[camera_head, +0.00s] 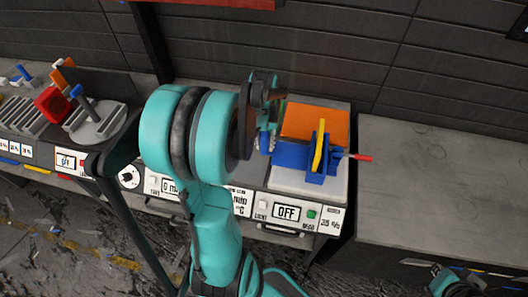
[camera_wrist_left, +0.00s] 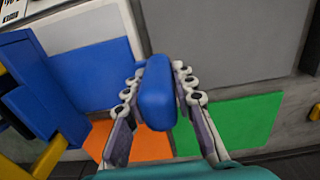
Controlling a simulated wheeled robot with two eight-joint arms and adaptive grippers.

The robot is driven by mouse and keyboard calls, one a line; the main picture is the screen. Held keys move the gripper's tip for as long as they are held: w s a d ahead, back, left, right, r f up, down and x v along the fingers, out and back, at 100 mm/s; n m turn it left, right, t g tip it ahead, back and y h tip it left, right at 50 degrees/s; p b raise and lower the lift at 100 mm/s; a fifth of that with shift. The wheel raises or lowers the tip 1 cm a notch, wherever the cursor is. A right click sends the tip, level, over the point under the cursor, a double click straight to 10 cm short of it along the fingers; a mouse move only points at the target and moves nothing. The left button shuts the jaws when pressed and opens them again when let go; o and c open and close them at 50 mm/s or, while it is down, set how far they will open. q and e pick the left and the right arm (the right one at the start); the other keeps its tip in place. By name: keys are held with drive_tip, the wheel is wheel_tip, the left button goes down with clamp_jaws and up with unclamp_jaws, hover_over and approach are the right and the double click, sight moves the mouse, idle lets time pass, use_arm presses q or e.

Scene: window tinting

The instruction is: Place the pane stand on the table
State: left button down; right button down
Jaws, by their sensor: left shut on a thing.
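My left gripper (camera_head: 268,125) is over the left side of a station with coloured panels. In the left wrist view the left gripper (camera_wrist_left: 156,85) is shut on a rounded blue block (camera_wrist_left: 157,100), one finger on each side. The block's lower parts are hidden, and I cannot tell whether it belongs to the pane stand or touches the panels. A blue fixture (camera_head: 318,165) with a yellow plate (camera_head: 319,145) and a red-tipped rod stands to the right. What seems to be my right gripper (camera_head: 455,284) is at the bottom right edge, too cut off to read.
The station has an orange panel (camera_head: 318,122) and a white surface (camera_head: 295,183); a green panel (camera_wrist_left: 240,122) shows in the wrist view. A bare grey table (camera_head: 440,185) lies to the right. Racks and a red block (camera_head: 52,103) are at the far left. A dark wall stands behind.

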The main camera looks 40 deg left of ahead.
use_arm(q)
drive_tip(key=shift+s+a+f, duration=0.1)
drive_tip(key=shift+s+f, duration=0.1)
drive_tip(key=shift+f, duration=0.1)
drive_tip(key=shift+f+b, duration=0.65)
drive_tip(key=shift+f, duration=1.2)
drive_tip(key=shift+f, duration=0.15)
drive_tip(key=c, duration=1.3)
unclamp_jaws()
drive_tip(key=shift+o, duration=0.2)
